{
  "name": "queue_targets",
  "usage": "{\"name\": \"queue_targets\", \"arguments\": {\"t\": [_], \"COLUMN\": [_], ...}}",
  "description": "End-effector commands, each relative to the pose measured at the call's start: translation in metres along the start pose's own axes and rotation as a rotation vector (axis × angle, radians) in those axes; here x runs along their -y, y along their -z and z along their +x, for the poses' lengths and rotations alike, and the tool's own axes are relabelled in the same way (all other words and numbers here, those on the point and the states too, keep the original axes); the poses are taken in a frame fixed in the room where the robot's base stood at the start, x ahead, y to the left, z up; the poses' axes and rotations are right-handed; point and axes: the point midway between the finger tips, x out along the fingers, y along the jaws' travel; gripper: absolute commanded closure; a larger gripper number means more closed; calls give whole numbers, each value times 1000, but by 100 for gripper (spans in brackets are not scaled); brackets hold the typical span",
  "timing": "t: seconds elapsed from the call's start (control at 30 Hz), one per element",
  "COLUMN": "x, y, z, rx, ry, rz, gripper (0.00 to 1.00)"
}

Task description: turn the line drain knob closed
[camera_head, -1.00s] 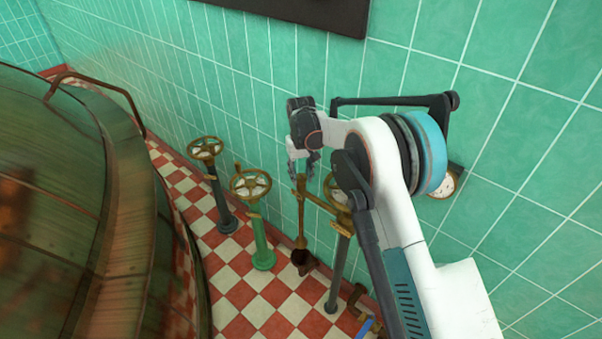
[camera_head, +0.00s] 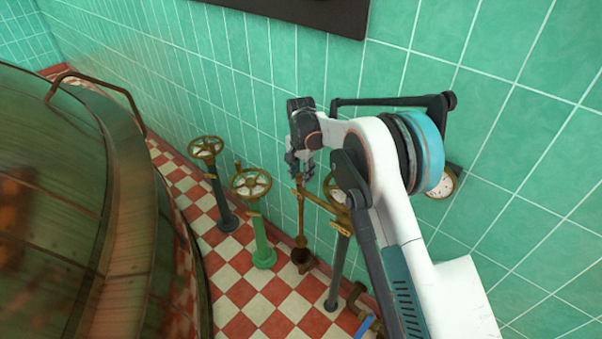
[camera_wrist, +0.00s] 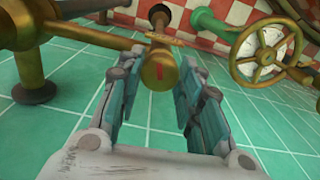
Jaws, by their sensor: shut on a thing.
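In the head view my gripper (camera_head: 300,166) points down onto the top of a thin brass upright (camera_head: 299,215) near the tiled wall. The knob itself is mostly hidden by my fingers in that view.
A brass handwheel on a green post (camera_head: 250,184) and another on a dark post (camera_head: 205,149) stand to the left. A third handwheel (camera_head: 334,190) is partly hidden behind my arm. A large copper kettle (camera_head: 60,190) fills the left. A round gauge (camera_head: 441,186) hangs on the wall.

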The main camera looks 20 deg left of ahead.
Motion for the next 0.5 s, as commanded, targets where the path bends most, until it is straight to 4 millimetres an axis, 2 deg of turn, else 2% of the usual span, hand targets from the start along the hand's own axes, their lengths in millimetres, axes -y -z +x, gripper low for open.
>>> {"name": "queue_targets", "arguments": {"t": [0.2, 0.5], "x": [0, 0], "y": [0, 0], "z": [0, 0], "rx": [1, 1], "ry": [0, 0], "rz": [157, 288], "gripper": [90, 90]}}
